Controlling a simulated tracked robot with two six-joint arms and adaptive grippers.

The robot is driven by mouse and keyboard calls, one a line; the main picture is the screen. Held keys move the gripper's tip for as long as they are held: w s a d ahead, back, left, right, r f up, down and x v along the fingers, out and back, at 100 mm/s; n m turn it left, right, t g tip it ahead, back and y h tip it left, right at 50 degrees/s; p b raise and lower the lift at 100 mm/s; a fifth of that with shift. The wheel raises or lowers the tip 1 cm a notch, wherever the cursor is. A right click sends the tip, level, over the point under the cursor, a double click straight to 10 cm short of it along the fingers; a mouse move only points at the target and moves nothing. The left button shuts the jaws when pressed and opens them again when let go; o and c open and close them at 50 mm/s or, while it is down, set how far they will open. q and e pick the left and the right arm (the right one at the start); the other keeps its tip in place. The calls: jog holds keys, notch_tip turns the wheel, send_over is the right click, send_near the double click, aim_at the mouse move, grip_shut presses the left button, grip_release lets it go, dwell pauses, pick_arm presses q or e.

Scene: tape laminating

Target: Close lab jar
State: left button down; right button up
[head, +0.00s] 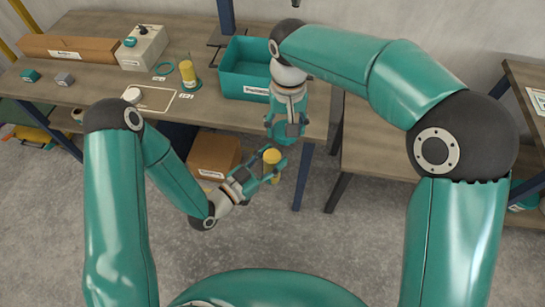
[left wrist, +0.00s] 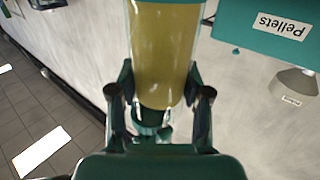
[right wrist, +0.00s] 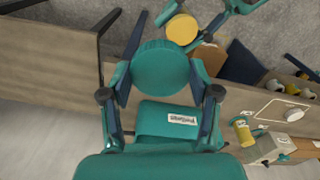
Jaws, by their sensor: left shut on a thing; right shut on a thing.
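The jar (head: 272,168), full of yellow contents, is held off the floor in front of the workbench. My left gripper (head: 270,165) is shut around its side, and in the left wrist view the jar (left wrist: 165,60) fills the space between the fingers. The jar's yellow top (right wrist: 182,29) shows uncovered in the right wrist view. My right gripper (head: 287,133) points down, a little above the jar and slightly right of it. It is shut on a round teal lid (right wrist: 160,70). The lid and jar look apart.
A workbench (head: 105,82) behind carries a teal bin (head: 246,71), another yellow jar (head: 187,72), a device (head: 143,48) and a long box (head: 70,48). A cardboard box (head: 214,154) stands underneath. Another table (head: 375,150) is at right. The floor in front is clear.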

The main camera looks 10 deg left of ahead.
aim_at(272, 147)
jog(key=a, duration=0.1)
jog(key=s+a, duration=0.1)
jog(key=a, duration=0.1)
jog(key=shift+s+r+n, duration=0.25)
jog(key=shift+r+n, duration=0.1)
jog(key=shift+n, duration=0.05)
jog(key=shift+f, duration=0.1)
jog(key=shift+f, duration=1.9)
jog(key=shift+s+r, duration=0.1)
jog(key=shift+s, duration=0.05)
jog(key=shift+f, duration=0.95)
jog(key=shift+f, duration=0.55)
